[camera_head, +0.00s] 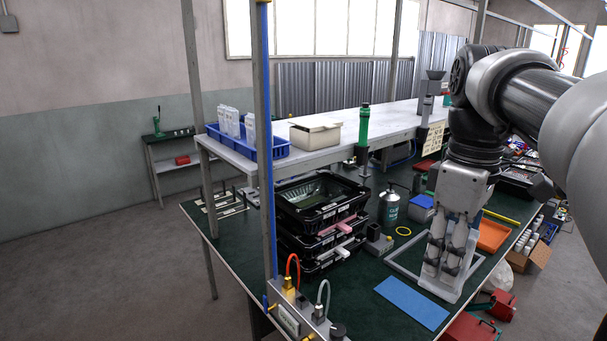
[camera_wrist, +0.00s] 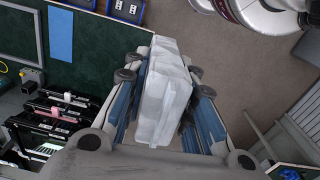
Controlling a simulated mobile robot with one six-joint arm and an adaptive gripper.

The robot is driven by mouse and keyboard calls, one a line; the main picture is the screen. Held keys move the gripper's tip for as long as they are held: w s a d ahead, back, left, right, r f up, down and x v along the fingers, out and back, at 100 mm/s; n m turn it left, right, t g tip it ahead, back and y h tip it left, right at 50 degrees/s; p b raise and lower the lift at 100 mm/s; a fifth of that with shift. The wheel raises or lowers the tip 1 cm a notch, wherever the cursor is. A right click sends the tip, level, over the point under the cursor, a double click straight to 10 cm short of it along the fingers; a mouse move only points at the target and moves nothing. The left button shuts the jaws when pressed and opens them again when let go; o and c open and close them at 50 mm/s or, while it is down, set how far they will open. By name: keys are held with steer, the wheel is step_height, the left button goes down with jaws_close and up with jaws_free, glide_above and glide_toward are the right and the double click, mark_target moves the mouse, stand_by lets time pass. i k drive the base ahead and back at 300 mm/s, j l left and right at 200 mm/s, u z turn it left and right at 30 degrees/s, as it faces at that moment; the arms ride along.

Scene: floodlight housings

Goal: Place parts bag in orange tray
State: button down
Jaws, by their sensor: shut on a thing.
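My gripper (camera_head: 450,262) points down over the right part of the green bench. It is shut on a pale, translucent parts bag (camera_wrist: 165,88), which shows between the two fingers in the wrist view. In the head view the bag's pale lower end (camera_head: 440,290) shows at the fingertips, above the bench. The orange tray (camera_head: 493,235) lies on the bench just right of and behind my gripper, partly hidden by it. I see no parts in its visible portion. The bag is apart from the tray.
A blue mat (camera_head: 412,302) and a grey frame (camera_head: 407,265) lie near my gripper. Stacked black crates (camera_head: 318,238) and a teal bottle (camera_head: 389,209) stand left. A blue bin (camera_head: 270,152) with similar bags is on the raised shelf. Red boxes (camera_head: 470,329) are at the front right.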

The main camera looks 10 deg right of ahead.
mark_target(484, 233)
steer(key=i+l+u, duration=0.1)
steer(key=l, duration=1.25)
steer(key=i+l+u, duration=0.1)
steer(key=l, duration=1.25)
steer(key=i+l, duration=0.25)
steer(key=l, duration=0.15)
steer(key=i+l, duration=0.2)
steer(key=l, duration=0.15)
steer(key=i+l+u, duration=0.1)
steer(key=i+l, duration=0.15)
steer(key=l, duration=0.15)
steer(key=i+l, duration=0.2)
steer(key=l, duration=0.2)
steer(key=i+l, duration=0.2)
steer(key=l, duration=0.2)
steer(key=i+l, duration=0.1)
steer(key=i, duration=0.25)
steer(key=u, duration=0.05)
